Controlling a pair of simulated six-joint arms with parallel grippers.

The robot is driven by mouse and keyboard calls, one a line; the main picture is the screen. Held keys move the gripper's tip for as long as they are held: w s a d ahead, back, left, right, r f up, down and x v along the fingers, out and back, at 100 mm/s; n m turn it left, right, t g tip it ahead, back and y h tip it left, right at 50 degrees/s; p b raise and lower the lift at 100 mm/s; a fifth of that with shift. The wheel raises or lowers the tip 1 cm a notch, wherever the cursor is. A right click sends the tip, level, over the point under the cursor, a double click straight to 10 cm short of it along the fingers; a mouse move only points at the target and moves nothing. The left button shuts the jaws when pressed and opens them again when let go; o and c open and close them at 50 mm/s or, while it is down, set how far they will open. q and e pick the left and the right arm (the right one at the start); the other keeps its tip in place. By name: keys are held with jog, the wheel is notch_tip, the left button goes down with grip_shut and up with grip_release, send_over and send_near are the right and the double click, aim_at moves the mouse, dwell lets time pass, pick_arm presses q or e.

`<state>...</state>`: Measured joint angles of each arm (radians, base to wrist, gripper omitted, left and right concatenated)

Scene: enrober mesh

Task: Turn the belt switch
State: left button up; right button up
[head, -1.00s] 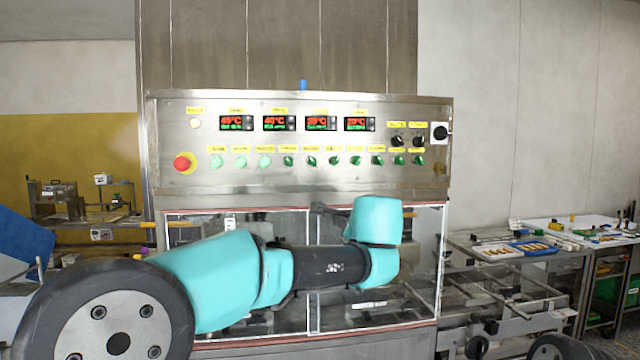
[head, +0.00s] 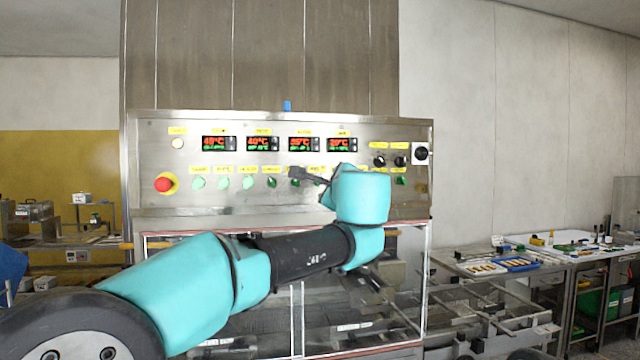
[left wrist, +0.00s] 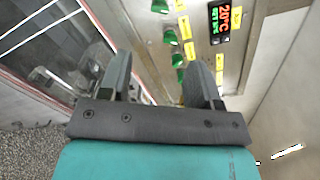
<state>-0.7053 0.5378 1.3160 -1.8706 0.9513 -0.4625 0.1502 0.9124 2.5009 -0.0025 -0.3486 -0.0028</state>
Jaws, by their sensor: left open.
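The steel control panel (head: 160,140) holds a row of green switches, such as one at the left (head: 198,183) and one at the right (head: 401,181). Yellow labels sit above them; the print is too small to tell which is the belt switch. My left gripper (head: 298,174) is in front of the right half of this row and hides some switches. In the left wrist view the left gripper (left wrist: 160,78) is open with nothing between its fingers. Green switches (left wrist: 170,38) show beyond the fingers, apart from them. My right gripper is in neither view.
A red emergency button (head: 163,184) is at the panel's left. Temperature displays (head: 260,143) sit above the switches, and black knobs (head: 380,161) are at the right. A clear-walled enclosure (head: 290,320) lies below. A side table (head: 470,258) with trays stands at the right.

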pick_arm(q)
jog(key=x, duration=1.4)
jog(key=shift+w, duration=0.2)
jog(key=shift+c, duration=0.4)
jog(key=c, duration=0.8)
jog(key=shift+c, duration=0.2)
